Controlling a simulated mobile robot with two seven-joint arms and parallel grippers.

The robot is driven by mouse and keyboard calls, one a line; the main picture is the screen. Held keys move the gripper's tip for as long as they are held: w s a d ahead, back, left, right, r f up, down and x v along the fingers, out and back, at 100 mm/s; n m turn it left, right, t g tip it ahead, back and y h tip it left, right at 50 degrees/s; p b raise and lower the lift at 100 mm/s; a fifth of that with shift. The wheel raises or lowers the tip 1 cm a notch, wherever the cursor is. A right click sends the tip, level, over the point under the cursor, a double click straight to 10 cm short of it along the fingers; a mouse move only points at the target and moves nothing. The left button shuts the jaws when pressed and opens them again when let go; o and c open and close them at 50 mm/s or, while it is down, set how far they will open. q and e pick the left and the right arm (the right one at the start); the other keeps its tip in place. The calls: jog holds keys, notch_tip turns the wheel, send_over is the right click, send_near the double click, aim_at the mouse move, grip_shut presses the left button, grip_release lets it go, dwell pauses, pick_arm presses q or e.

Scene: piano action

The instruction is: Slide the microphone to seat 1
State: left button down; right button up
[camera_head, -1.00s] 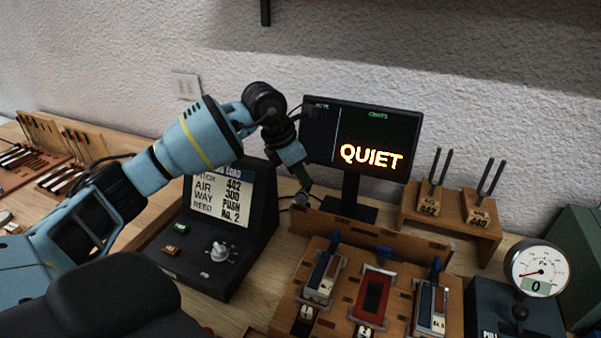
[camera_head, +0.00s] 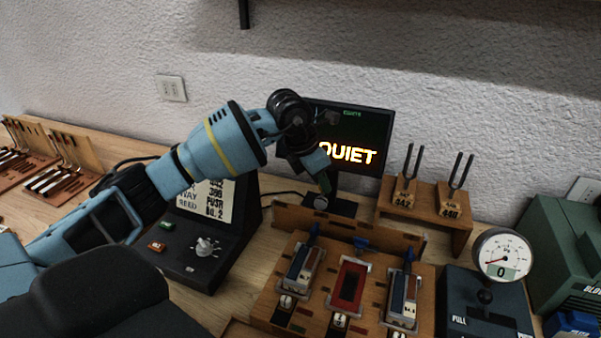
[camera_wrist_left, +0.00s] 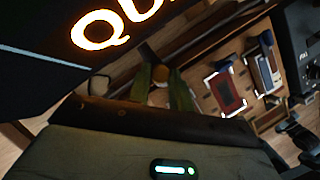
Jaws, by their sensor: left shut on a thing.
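My left gripper (camera_head: 322,190) is shut on a small grey, round-ended thing (camera_head: 320,203), which I take to be the microphone. It is just behind the left part of a wooden rail (camera_head: 350,220) and in front of the monitor stand. In the left wrist view, the green fingers of my left gripper (camera_wrist_left: 160,88) close around a small brownish round end (camera_wrist_left: 160,73); the rest of it is hidden. The wooden seat board (camera_head: 262,310) lies in front of the rail and carries reed blocks and a dark red plate. No seat number is readable. My right gripper is out of view.
The monitor (camera_head: 375,125) reads QUIET and stands close behind my left gripper. A wooden stand (camera_head: 455,235) with two tuning forks is to the right. A black console (camera_head: 190,265) stands to the left, and a gauge (camera_head: 503,255) at the far right.

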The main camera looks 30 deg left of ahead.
pick_arm(q)
jog(key=shift+d, duration=0.25)
jog(key=c, duration=1.3)
grip_release()
jog(key=shift+o, duration=0.2)
jog(key=v, duration=0.8)
jog(key=shift+f, duration=0.15)
